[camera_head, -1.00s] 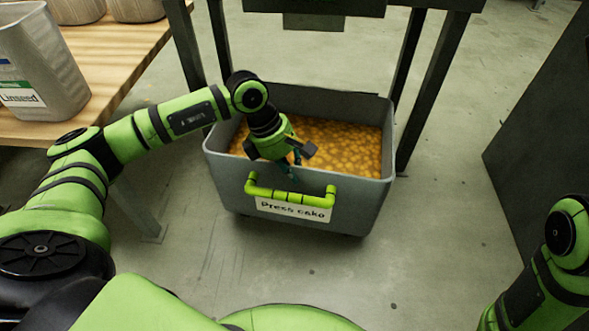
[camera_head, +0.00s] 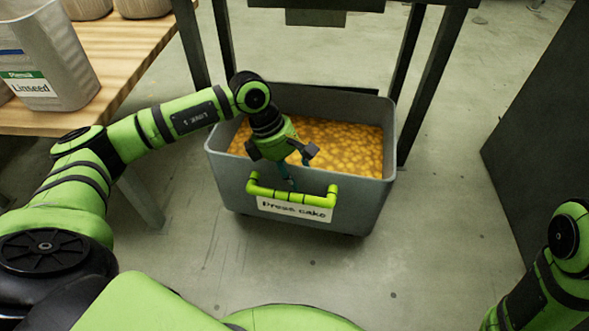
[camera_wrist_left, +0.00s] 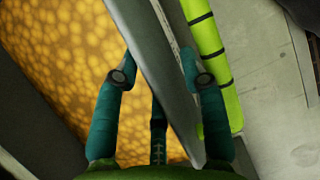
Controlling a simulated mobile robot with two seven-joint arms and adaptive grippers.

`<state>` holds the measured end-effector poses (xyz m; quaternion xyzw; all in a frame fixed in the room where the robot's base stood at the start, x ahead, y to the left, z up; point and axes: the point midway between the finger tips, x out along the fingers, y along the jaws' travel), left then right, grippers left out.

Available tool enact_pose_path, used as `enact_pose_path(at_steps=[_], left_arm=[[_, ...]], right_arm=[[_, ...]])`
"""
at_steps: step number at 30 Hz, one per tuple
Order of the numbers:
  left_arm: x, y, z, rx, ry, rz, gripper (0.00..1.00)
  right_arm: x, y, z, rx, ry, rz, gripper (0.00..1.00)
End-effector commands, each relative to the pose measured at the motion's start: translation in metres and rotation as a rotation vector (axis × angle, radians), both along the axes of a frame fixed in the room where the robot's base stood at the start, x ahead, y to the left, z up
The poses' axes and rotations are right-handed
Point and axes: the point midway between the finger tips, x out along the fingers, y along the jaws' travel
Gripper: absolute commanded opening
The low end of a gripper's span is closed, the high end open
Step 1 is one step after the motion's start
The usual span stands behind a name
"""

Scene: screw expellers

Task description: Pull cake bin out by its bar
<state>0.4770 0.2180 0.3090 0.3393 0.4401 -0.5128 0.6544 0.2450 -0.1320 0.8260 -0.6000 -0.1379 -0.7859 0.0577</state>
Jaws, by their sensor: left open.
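The grey cake bin (camera_head: 349,217) stands on the floor under a dark frame, filled with yellow-brown press cake (camera_head: 350,148). Its front carries a "Press cake" label and a bright green bar (camera_head: 312,200). My left gripper (camera_head: 291,180) is open at the bin's front rim, pointing down just behind the bar. In the left wrist view its fingers (camera_wrist_left: 160,80) straddle the rim (camera_wrist_left: 150,50), one over the cake and one between the wall and the bar (camera_wrist_left: 213,60). The fingertips' contact with the bar cannot be told. My right gripper is out of view.
A wooden table (camera_head: 125,40) with a Linseed tub (camera_head: 50,65) stands at the left. Dark frame legs (camera_head: 432,85) flank the bin. A dark panel (camera_head: 545,130) stands at the right. The floor (camera_head: 330,270) before the bin is clear.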

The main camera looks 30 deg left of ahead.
Motion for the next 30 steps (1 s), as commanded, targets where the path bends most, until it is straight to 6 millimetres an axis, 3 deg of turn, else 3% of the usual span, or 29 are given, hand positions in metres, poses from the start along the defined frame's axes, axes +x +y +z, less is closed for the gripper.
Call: enact_pose_path(at_steps=[7, 15, 21, 30], left_arm=[[0.001, 0.008, 0.018, 0.002, -0.007, 0.005, 0.42], [-0.005, 0.029, 0.071, 0.002, -0.006, 0.004, 0.42], [-0.009, 0.041, 0.100, 0.000, -0.001, 0.002, 0.42], [-0.011, 0.045, 0.111, 0.000, 0.001, 0.000, 0.42]], right_arm=[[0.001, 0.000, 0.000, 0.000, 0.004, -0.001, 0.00], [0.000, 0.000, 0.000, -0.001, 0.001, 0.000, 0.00], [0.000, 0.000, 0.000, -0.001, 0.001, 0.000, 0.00], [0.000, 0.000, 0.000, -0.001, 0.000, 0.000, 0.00]])
